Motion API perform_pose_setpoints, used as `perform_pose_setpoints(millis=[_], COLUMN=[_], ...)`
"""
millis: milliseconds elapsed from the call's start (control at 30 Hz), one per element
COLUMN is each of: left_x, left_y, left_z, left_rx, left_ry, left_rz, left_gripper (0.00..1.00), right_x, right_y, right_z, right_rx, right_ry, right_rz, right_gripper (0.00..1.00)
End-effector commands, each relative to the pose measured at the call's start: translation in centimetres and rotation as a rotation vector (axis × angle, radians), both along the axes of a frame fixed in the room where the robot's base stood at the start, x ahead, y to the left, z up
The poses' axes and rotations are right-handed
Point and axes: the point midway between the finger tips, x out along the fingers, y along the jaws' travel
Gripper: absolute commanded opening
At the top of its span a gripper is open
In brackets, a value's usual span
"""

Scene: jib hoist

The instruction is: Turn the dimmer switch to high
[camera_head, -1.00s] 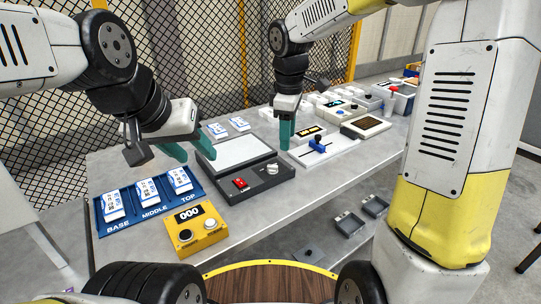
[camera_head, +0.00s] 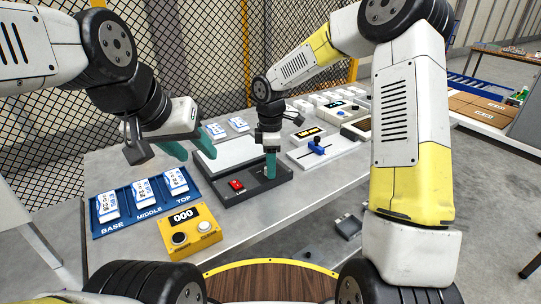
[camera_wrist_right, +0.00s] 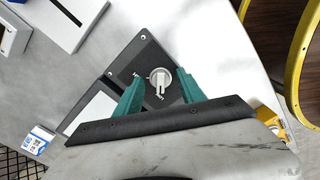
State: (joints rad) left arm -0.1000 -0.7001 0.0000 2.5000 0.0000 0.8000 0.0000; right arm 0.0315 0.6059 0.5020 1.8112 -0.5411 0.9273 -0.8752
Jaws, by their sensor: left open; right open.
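The dimmer switch is a round white knob (camera_wrist_right: 159,79) with a raised bar, on a dark panel with small white lettering too small to read surely. In the right wrist view it lies between the two green fingers of my right gripper (camera_wrist_right: 160,84), which is open, with a gap on each side. In the head view my right gripper (camera_head: 270,167) points down at the right part of the dark panel (camera_head: 238,190) and largely hides the knob. My left gripper (camera_head: 189,150) is open and empty, left of the panel and above the table.
A red rocker switch (camera_head: 236,184) is on the same panel. A yellow counter box (camera_head: 190,230) and a blue tray (camera_head: 150,207) with labelled blocks stand to the left. A white slider unit with a blue handle (camera_head: 318,146) is to the right. A mesh fence stands behind.

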Motion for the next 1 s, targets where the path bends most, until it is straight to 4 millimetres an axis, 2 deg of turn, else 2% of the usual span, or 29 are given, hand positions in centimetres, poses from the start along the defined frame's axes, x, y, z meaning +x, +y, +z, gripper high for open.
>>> perform_pose_setpoints(millis=[267,500,800,1000], left_x=[0.0,0.0,0.0,0.0], left_y=[0.0,0.0,0.0,0.0], left_z=[0.0,0.0,0.0,0.0], left_rx=[0.0,0.0,0.0,0.0], left_ry=[0.0,0.0,0.0,0.0], left_rz=[0.0,0.0,0.0,0.0], left_gripper=[0.45,0.45,0.45,0.45], right_x=[0.0,0.01,0.02,-0.01], right_y=[0.0,0.0,0.01,0.03], right_z=[-0.18,-0.16,-0.13,-0.13], right_rx=[0.0,0.0,0.0,0.0], right_ry=[0.0,-0.001,-0.001,-0.002], right_rz=[0.0,0.0,-0.016,-0.094], right_gripper=[0.46,0.0,0.0,0.0])
